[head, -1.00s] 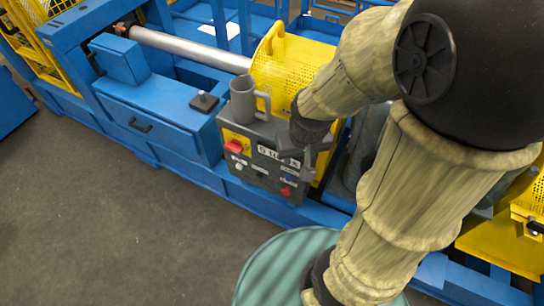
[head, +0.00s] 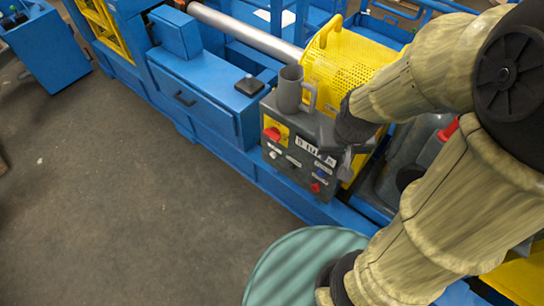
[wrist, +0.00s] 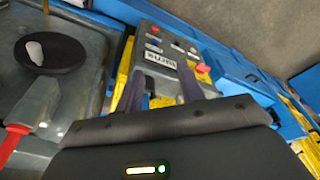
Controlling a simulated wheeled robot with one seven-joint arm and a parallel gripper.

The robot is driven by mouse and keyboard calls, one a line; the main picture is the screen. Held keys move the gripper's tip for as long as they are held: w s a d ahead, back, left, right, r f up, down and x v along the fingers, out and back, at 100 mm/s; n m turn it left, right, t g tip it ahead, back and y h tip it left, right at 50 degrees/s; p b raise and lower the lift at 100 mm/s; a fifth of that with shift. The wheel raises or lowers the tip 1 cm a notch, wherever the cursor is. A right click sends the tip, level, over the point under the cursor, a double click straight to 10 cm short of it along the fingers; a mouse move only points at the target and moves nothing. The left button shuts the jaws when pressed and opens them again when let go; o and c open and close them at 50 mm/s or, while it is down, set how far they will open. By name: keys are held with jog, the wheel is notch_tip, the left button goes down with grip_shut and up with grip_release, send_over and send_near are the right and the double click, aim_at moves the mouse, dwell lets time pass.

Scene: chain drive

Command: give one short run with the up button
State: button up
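The grey control box (head: 291,163) is mounted on the blue machine frame. Its front face carries a red switch (head: 271,133) on a yellow plate, a white button (head: 273,155), a blue button (head: 319,173), a red button (head: 315,187) and small labels. The lettering is too small to tell which is the up button. My gripper (head: 347,160) is at the box's upper right edge, partly hiding its face. In the wrist view its two fingers (wrist: 160,90) stand apart with nothing between them, and the box's labelled face (wrist: 178,50) lies beyond them.
A grey mug (head: 289,90) stands on top of the box, close to my gripper. A yellow mesh guard (head: 345,62) is behind it. A round teal top (head: 300,265) is in front. In the wrist view a grey tray (wrist: 60,80) holds a black disc and a red-handled tool (wrist: 14,138).

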grip_shut()
dwell(1.5)
